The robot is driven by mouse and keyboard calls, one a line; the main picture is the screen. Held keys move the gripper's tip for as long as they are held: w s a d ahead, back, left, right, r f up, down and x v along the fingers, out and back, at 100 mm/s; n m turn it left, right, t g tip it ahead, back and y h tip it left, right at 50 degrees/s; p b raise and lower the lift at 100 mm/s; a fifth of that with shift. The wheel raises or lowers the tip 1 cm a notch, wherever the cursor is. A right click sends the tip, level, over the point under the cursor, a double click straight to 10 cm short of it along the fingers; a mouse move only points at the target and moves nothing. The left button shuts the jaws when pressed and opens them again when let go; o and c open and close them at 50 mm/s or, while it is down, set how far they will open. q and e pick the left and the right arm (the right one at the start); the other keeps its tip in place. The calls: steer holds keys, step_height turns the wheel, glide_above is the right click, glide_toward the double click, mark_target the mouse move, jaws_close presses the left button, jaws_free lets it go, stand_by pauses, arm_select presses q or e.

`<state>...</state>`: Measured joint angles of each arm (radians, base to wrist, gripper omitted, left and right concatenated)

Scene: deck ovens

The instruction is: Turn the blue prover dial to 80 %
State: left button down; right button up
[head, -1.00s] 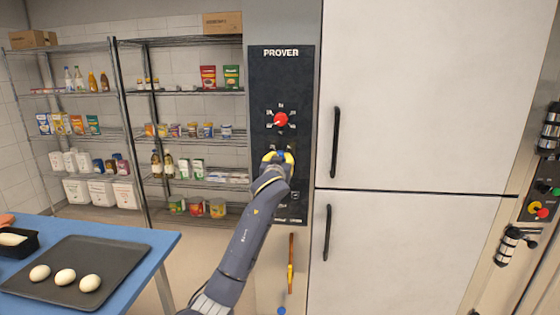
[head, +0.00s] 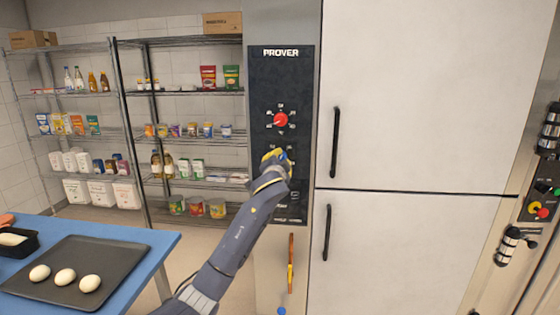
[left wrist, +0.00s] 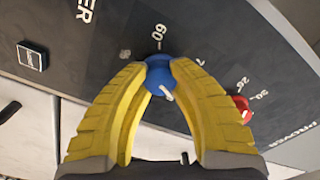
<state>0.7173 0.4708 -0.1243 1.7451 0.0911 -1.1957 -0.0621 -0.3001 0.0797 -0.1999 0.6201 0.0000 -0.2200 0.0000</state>
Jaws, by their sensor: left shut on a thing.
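The blue prover dial (left wrist: 157,78) sits between the two yellow fingers of my left gripper (left wrist: 160,66) in the left wrist view. The fingers touch it from both sides and are shut on it. A white pointer mark shows on the dial's lower right side in that view. A printed "60" stands just above the dial there; other marks are partly covered. In the head view my left gripper (head: 275,157) is at the black prover panel (head: 262,85), below the red dial, and mostly hides the blue dial. My right gripper is not in view.
The red dial (head: 280,120) is just above the gripper and also shows in the left wrist view (left wrist: 241,109). Door handles (head: 335,140) stand to the right. A blue table (head: 150,250) with a dark tray (head: 45,270) is at lower left.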

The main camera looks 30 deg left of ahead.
arm_select(q)
steer(key=shift+a+f+m, duration=0.1)
steer(key=shift+f+m, duration=0.15)
steer(key=shift+m, duration=1.05)
steer(key=c, duration=1.2)
jaws_free()
steer(key=shift+a, duration=0.15)
steer(key=shift+c, duration=0.2)
steer(key=o, duration=0.3)
steer(key=shift+r, duration=0.15)
steer(key=shift+d, duration=0.2)
steer(key=v, duration=1.2)
steer(key=shift+a, duration=0.1)
